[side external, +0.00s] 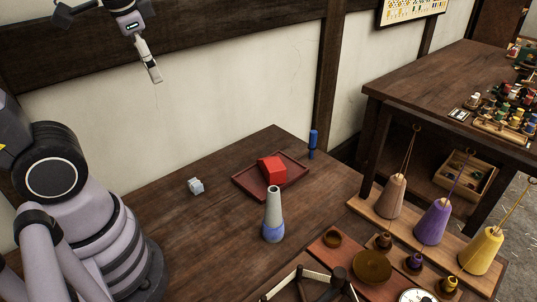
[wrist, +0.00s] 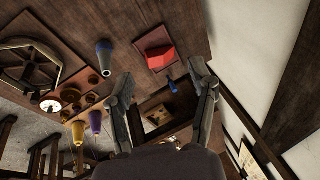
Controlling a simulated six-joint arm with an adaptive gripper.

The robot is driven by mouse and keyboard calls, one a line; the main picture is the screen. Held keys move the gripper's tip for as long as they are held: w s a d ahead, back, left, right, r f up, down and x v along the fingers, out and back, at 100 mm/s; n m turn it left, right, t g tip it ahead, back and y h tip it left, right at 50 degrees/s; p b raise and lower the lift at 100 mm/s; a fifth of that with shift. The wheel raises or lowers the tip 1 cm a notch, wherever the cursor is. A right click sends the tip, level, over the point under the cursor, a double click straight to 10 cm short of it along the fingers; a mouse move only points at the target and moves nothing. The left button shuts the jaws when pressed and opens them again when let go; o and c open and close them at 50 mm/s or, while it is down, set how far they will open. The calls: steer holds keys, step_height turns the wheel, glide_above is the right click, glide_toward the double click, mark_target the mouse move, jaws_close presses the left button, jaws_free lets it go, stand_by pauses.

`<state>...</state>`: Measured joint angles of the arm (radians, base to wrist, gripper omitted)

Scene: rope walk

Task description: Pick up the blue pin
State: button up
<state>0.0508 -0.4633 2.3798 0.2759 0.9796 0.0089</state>
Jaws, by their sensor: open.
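The blue pin (side external: 313,140) stands upright near the table's back right edge, just right of the red tray. In the wrist view the blue pin (wrist: 172,87) shows small between my two fingers, far beyond them. My gripper (side external: 152,74) hangs high above the table at the upper left of the side view, well away from the pin. In the wrist view my gripper (wrist: 158,76) has its fingers wide apart with nothing between the tips.
A dark red tray (side external: 245,184) holds a red block (side external: 272,169). A grey-and-blue cone (side external: 273,215) stands in front of it, and a small grey block (side external: 196,186) lies left. Coloured cones (side external: 433,222) stand on a board at right. Bare table surrounds the grey block.

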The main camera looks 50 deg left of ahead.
steer(key=w+a+f+m+y, duration=0.1)
steer(key=w+f+m+y, duration=0.3)
steer(key=w, duration=0.4)
steer(key=w+a+f+m+y, duration=0.2)
steer(key=w+f+m+y, duration=0.15)
steer(key=w, duration=0.55)
steer(key=w+a+f+m+y, duration=0.1)
steer(key=w+f+m+y, duration=0.25)
steer(key=w, duration=0.45)
steer(key=w+d+f+m+t, duration=0.6)
steer(key=w+f+m, duration=0.2)
steer(key=f, duration=0.4)
steer(key=m+t+h, duration=0.3)
steer(key=m+t, duration=0.2)
steer(key=m, duration=0.2)
glide_toward(312, 142)
steer(key=shift+s+d+r, duration=0.2)
steer(key=shift+r, duration=0.05)
steer(key=shift+w+f, duration=0.2)
steer(key=shift+f, duration=0.1)
steer(key=shift+t, duration=0.3)
steer(key=x, duration=0.6)
steer(key=shift+f, duration=0.15)
steer(key=shift+m, duration=0.3)
steer(key=shift+x, duration=2.75)
steer(key=shift+s+a, duration=0.1)
steer(key=shift+a, duration=0.05)
jaws_close()
